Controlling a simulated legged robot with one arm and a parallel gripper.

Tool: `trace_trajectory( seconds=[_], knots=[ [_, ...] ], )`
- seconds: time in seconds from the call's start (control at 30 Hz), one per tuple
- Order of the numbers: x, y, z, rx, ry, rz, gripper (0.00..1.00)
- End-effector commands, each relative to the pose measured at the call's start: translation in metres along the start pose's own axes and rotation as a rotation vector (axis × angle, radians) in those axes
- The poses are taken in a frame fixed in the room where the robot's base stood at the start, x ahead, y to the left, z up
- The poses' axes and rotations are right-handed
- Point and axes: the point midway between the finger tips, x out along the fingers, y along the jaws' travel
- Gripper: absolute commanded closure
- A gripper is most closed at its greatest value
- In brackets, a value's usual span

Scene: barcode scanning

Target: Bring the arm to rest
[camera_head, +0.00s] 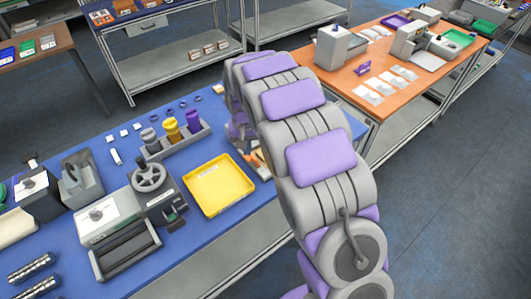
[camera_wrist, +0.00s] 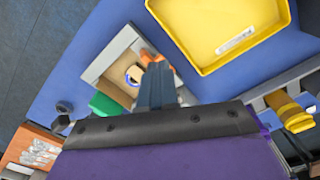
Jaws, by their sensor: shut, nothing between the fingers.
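My arm, grey with purple pads, rises from the lower right of the head view and arches over to the right part of the blue bench (camera_head: 225,215). My gripper (camera_wrist: 156,72) shows in the wrist view with its dark fingers together and nothing between them. It is over or in front of a small open box (camera_wrist: 98,70) holding a round item (camera_wrist: 133,75) and orange pieces. I cannot tell the height of the fingers above the box. In the head view, the arm mostly hides the gripper.
A yellow tray (camera_head: 219,187) lies left of my arm and also shows in the wrist view (camera_wrist: 207,57). A holder with yellow and purple tools (camera_head: 180,142) stands behind it. Machines (camera_head: 108,232) fill the bench's left. An orange-topped bench (camera_head: 385,75) stands right.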

Motion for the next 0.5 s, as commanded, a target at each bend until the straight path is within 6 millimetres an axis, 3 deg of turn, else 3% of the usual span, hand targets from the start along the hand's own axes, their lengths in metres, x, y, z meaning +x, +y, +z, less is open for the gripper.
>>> trace_trajectory(
  seconds=[0.2,0.5],
  knots=[
    [-0.019,0.0,-0.001,0.0,0.001,0.0,1.0],
    [-0.018,0.0,0.0,0.0,-0.001,0.0,1.0]
  ],
)
